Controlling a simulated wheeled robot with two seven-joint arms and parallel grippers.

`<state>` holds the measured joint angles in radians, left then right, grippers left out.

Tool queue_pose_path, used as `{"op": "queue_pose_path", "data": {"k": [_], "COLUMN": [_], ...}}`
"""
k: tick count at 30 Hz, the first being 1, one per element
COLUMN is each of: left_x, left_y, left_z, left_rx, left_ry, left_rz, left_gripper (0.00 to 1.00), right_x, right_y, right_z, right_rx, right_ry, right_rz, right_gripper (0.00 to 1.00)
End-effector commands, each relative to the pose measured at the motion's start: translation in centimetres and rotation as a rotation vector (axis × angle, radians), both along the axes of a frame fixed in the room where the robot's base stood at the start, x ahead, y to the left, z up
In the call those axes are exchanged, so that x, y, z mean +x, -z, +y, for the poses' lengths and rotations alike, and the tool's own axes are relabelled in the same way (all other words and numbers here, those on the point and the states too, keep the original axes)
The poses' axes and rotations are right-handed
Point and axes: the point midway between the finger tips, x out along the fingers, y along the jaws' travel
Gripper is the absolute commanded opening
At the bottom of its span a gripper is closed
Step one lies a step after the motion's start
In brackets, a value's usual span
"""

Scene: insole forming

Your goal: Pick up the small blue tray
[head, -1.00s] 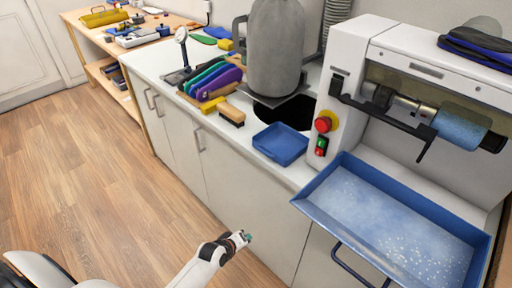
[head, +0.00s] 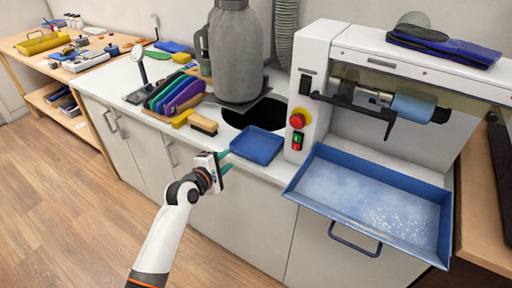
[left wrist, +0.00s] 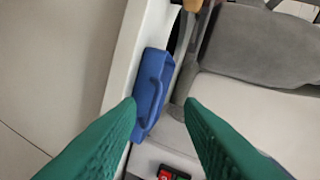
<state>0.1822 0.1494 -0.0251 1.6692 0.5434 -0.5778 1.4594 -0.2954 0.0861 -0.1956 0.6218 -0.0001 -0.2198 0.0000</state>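The small blue tray (head: 257,146) lies on the white counter between the round dark opening and the grinding machine. It also shows in the left wrist view (left wrist: 152,92), ahead of the fingers near the counter's front edge. My left gripper (head: 224,160) is just left of the tray in the head view, in front of the counter edge. Its two green fingers (left wrist: 163,120) are spread wide with nothing between them, and the tray appears beyond their tips. I cannot tell from these views whether a finger touches it. My right gripper is not in view.
A large blue dust tray (head: 375,205) with a handle juts out right of the small tray. The grinder (head: 318,85) with red and green buttons stands behind. A brush (head: 203,124) and coloured insoles (head: 176,92) lie to the left. A grey bag (head: 236,55) stands behind.

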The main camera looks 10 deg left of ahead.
Motion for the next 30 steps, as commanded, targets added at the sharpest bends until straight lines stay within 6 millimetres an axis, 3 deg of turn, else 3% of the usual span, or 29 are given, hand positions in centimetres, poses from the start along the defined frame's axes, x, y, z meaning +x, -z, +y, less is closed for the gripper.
{"op": "queue_pose_path", "data": {"k": [12, 21, 22, 28, 30], "left_x": [4.4, 4.9, 4.9, 4.8, 4.8], "left_y": [1.5, 1.7, 1.7, 1.7, 1.7], "left_z": [-0.8, -1.0, -1.0, -1.0, -1.0], "left_rx": [0.002, 0.002, 0.002, 0.001, 0.001], "left_ry": [0.001, 0.001, 0.001, 0.0, 0.0], "left_rz": [0.0, 0.0, 0.0, 0.0, 0.0], "left_gripper": [0.34, 0.34, 0.32, 0.0, 0.0], "right_x": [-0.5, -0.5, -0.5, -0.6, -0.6], "right_y": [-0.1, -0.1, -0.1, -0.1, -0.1], "right_z": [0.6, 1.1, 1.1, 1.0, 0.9], "right_rx": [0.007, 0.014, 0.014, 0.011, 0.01], "right_ry": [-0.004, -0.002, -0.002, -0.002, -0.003], "right_rz": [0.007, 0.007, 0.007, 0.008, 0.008], "right_gripper": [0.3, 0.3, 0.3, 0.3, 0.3]}}
